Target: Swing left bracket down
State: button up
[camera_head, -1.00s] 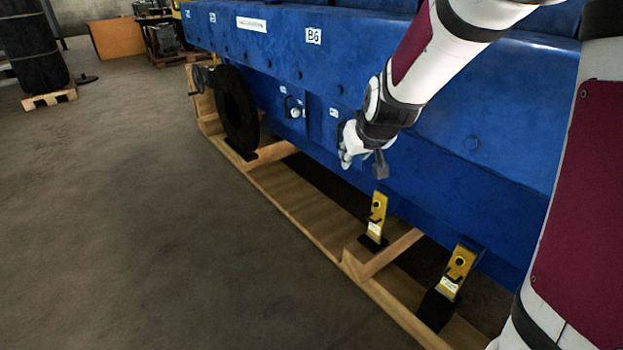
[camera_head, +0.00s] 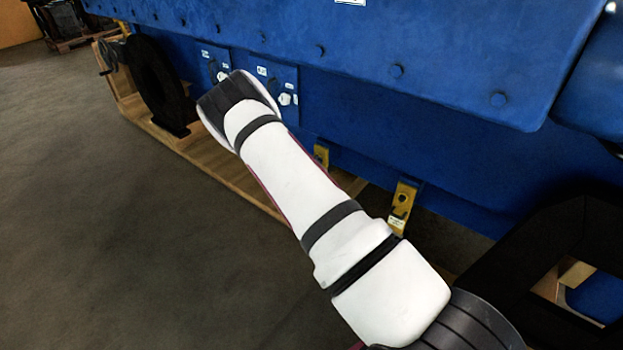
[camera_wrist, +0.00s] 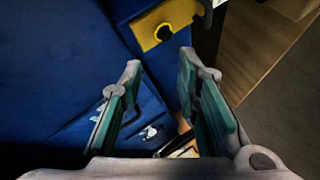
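Two yellow brackets show low on the side of the blue engine block.
The blue block (camera_head: 300,60) fills the back and rests on a wooden pallet frame (camera_head: 220,170). A black wheel-like ring (camera_head: 160,85) stands at its left. Small panels with white fittings (camera_head: 284,99) are on the block. The floor at left is clear.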

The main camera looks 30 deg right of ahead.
jog(key=s+f+n+t+y+b, duration=0.1)
jog(key=s+f+n+t, duration=0.2)
jog(key=f+n, duration=0.55)
jog(key=w+d+f+b, duration=0.1)
jog(key=w, duration=0.3)
jog(key=w+d+f+m+b, duration=0.1)
jog(key=w+d+b, duration=0.1)
jog(key=w, duration=0.2)
jog(key=w+d+f+m+b, duration=0.1)
jog(key=w+d+f+b, duration=0.1)
jog(key=w, duration=0.2)
jog(key=shift+d, duration=0.25)
grip_shut()
